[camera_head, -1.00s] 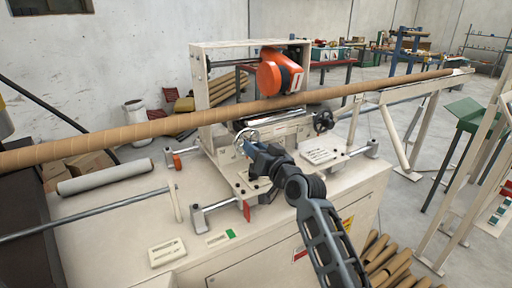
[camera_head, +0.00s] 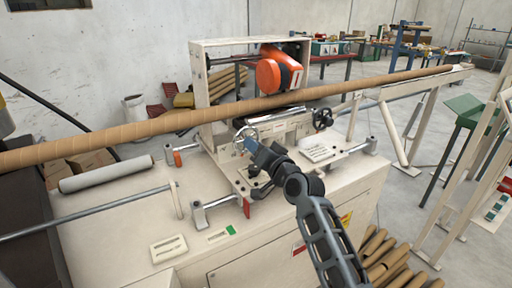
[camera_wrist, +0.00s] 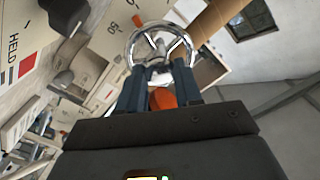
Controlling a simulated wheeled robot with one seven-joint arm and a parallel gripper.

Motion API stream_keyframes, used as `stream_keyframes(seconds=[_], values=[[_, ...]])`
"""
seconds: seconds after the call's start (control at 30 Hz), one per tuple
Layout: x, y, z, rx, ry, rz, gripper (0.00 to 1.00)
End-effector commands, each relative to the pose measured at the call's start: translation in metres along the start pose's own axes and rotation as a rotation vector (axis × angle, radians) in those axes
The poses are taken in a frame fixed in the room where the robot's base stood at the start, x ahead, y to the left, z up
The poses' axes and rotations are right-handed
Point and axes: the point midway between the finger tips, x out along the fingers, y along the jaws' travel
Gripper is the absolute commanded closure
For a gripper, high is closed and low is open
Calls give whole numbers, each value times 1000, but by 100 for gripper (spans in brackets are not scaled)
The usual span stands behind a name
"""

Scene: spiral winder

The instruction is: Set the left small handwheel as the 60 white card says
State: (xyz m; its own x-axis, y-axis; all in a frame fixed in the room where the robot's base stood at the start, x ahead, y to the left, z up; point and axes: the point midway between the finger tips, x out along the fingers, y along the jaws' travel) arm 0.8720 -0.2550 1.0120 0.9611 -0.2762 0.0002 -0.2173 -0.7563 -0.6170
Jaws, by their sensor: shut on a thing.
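The left small handwheel (camera_head: 245,137) is a bright metal ring with spokes on the front of the cream winder carriage. It shows large at the top of the wrist view (camera_wrist: 133,40). My gripper (camera_head: 250,146) is at the wheel's lower right in the head view. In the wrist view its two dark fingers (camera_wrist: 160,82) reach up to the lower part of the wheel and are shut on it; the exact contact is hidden. Printed numbers that look like 50 and 60 show on a pale surface (camera_wrist: 108,92) left of the fingers, small and rotated.
A second, dark handwheel (camera_head: 322,118) is on the right of the carriage. A slotted white block (camera_head: 168,249) and a card with a green corner (camera_head: 219,237) lie on the bench top.

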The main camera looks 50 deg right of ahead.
Motion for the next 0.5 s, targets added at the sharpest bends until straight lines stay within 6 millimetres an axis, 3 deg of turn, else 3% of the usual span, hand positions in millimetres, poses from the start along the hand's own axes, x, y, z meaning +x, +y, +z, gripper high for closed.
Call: stream_keyframes(seconds=[0.1, 0.13, 0.37, 0.5], values=[[0, 1, 0, -1, 0, 2, 96], [0, 1, 0, -1, 0, 2, 63], [0, 1, 0, -1, 0, 1, 41], [0, 0, 0, -1, 0, 1, 40]])
